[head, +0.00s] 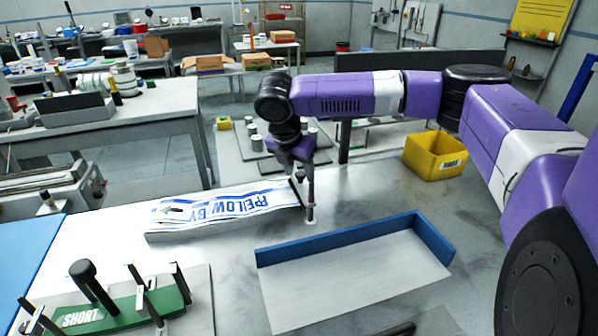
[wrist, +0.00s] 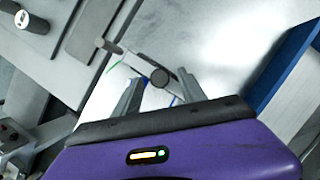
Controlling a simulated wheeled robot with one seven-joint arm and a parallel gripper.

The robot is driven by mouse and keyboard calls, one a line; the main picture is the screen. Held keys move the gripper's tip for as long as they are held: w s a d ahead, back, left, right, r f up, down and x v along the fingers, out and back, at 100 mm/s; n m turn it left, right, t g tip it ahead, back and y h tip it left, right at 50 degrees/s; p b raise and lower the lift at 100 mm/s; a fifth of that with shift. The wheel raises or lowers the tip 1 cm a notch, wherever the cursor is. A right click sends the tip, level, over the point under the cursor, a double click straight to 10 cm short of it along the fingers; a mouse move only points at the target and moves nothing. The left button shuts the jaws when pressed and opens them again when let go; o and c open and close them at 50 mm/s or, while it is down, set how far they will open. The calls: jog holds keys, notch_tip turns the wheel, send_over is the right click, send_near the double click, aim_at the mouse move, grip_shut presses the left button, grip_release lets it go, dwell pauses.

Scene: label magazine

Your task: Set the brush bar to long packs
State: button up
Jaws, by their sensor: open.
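My gripper (head: 308,186) points down at the right end of a white label stack (head: 225,208) printed in blue. Its two fingers are apart in the wrist view (wrist: 158,92). A small grey bar (wrist: 132,61) with a dark round knob (wrist: 160,77) lies between and just beyond the fingertips; I cannot tell whether they touch it. A thin dark bar (head: 296,192) shows beside my gripper at the stack's end, possibly the brush bar. At the lower left, a green block (head: 115,313) reads SHORT and carries a black-knobbed handle (head: 85,275) and several thin posts.
A blue-edged tray (head: 355,240) lies right of the stack, its floor empty. A yellow bin (head: 434,155) stands behind it. A grey plate with several pegs (head: 256,141) lies behind my gripper. A blue panel (head: 30,250) is at the left edge.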

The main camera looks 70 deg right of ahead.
jog(key=v, duration=0.7)
jog(key=shift+r, duration=0.2)
